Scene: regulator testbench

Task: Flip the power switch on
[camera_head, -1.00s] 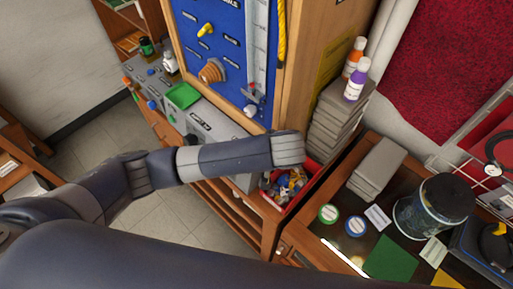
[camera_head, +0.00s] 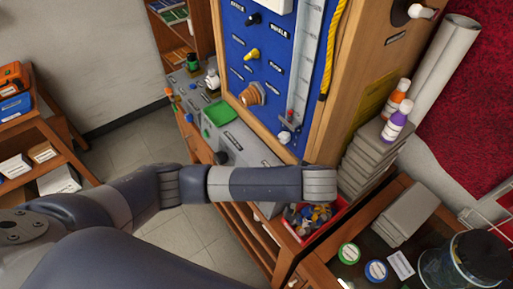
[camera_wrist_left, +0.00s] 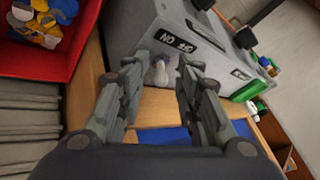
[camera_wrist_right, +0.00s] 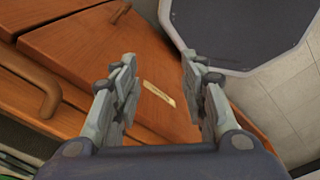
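The head view shows the grey box (camera_head: 235,140) on the bench, partly behind my left arm; the left gripper and the switch are hidden there. My right gripper (camera_wrist_right: 158,75) is open and empty, above wooden furniture.
A red bin of coloured parts (camera_head: 335,222) and a stack of grey boxes (camera_head: 367,163) stand beside my left wrist. A blue panel (camera_head: 270,70) in a wooden frame rises behind the bench. Wooden drawers (camera_wrist_right: 95,55) lie below my right gripper.

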